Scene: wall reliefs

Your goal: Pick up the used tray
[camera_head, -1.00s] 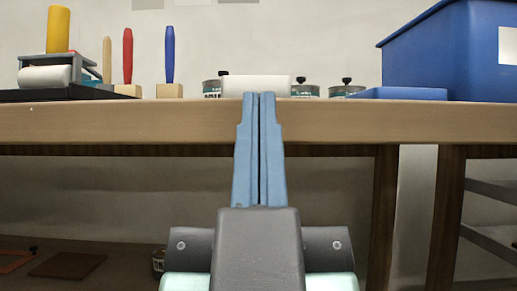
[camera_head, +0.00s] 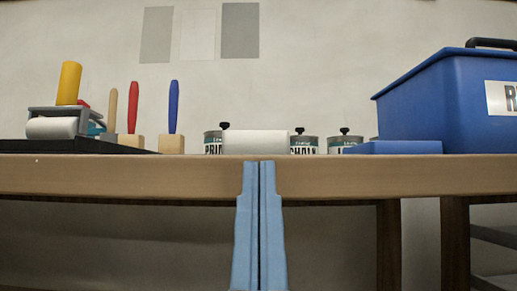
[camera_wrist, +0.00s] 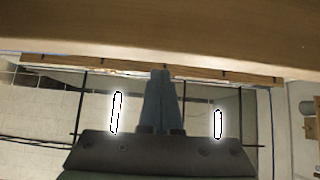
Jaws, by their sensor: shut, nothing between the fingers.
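No tray is labelled as used, so I cannot tell which one is meant. A flat black tray (camera_head: 60,147) lies at the left end of the tabletop, seen edge-on, with a roller unit (camera_head: 65,122) on it. A low blue slab-like piece (camera_head: 392,147) lies to the right, in front of the large blue bin; I cannot tell whether it is a tray. My gripper (camera_head: 259,163) is shut and empty, its blue fingers pointing up in front of the table's front edge. In the wrist view the shut fingers (camera_wrist: 160,73) are below the wooden edge.
The wooden tabletop (camera_head: 140,178) spans the view. A large blue bin (camera_head: 425,105) is at right.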

